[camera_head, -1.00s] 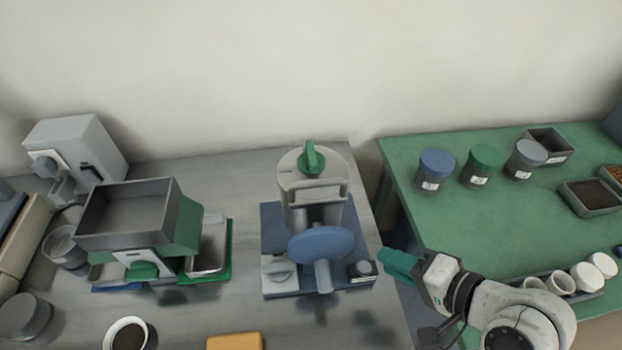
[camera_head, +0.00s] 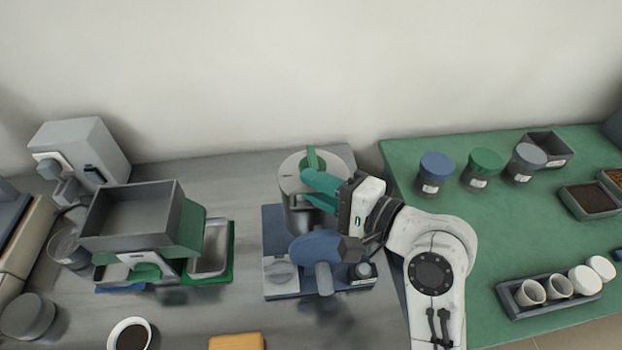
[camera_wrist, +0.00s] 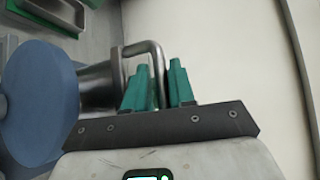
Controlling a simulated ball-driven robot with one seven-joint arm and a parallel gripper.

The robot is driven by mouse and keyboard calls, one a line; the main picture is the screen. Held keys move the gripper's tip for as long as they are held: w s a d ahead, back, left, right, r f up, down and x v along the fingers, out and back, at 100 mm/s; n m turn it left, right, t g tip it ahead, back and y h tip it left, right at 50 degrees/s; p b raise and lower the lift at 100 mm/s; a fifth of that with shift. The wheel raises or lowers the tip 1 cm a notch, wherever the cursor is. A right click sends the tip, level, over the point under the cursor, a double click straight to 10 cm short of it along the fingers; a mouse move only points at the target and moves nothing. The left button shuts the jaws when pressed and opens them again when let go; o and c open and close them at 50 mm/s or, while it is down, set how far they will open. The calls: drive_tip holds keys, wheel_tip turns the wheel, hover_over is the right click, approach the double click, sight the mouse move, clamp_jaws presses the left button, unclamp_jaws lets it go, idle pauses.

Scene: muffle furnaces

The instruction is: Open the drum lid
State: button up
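The drum (camera_head: 295,217) is a light grey upright cylinder on a blue base. My gripper (camera_head: 308,187) has green fingers and reaches in from the right at the drum's front, near the lid. In the wrist view the gripper (camera_wrist: 163,75) is open, its fingers apart with one leg of the handle between them. I cannot tell whether either finger touches it.
A blue disc (camera_wrist: 40,100) sits close to the left of my gripper, in front of the drum. A hopper machine (camera_head: 130,218) stands left on the grey bench. Capped jars (camera_head: 436,172) and a cup tray (camera_head: 513,300) are on the green table at right.

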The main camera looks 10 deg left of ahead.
drive_tip(key=shift+w+a+f, duration=0.1)
drive_tip(key=shift+w+a, duration=0.2)
drive_tip(key=shift+a, duration=0.3)
drive_tip(key=shift+c, duration=0.4)
clamp_jaws()
